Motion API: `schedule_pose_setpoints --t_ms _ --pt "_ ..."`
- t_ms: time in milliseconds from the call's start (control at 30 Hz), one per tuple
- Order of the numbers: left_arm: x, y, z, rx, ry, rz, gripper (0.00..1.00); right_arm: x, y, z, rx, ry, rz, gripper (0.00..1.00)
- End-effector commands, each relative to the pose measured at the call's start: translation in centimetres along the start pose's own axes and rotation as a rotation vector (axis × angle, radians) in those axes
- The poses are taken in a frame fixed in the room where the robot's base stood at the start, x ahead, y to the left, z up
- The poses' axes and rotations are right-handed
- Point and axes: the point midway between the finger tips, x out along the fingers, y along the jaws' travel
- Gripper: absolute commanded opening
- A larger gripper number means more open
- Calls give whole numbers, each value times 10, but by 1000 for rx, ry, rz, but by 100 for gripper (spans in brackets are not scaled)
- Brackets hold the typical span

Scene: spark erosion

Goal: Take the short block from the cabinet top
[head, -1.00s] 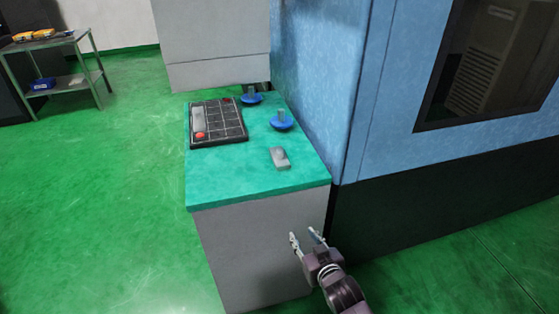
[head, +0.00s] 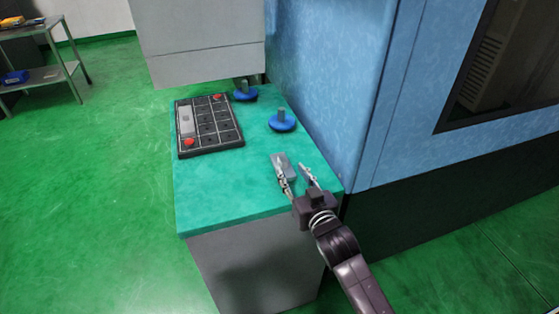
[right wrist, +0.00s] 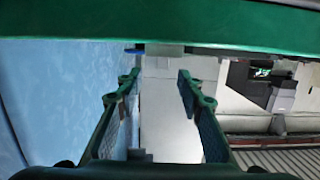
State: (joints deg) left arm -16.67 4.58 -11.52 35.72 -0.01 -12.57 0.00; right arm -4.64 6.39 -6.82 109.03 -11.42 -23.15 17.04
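The short block (head: 287,165) is a small grey block lying on the green cabinet top (head: 222,197), near its front right part in the head view. My right gripper (head: 293,170) is open, with its fingertips close by the block. One finger overlaps the block in the head view; I cannot tell whether it touches. In the right wrist view the two open fingers (right wrist: 157,85) have a gap between them, and I cannot make out the block there. My left gripper is not in view.
A black keypad panel (head: 208,125) with red buttons and two blue knobs (head: 282,122) (head: 245,92) sit farther back on the cabinet top. A blue machine wall (head: 335,90) rises close on the right. A shelf cart (head: 38,70) stands far left.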

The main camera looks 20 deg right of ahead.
Motion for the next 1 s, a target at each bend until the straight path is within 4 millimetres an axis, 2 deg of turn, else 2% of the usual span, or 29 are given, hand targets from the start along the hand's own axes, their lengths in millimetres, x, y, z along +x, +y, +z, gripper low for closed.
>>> schedule_pose_setpoints --t_ms 300,533,700,867,1000 --pt "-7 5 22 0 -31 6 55 33 -2 -2 0 0 0 35" --pt "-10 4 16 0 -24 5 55 60 -4 -1 0 -1 -1 35" --pt "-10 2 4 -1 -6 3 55 67 -4 0 0 -1 -1 35" --pt "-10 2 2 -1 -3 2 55 67 -4 0 0 -1 -1 35" --pt "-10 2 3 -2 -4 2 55 67 -4 0 0 -1 -1 22"
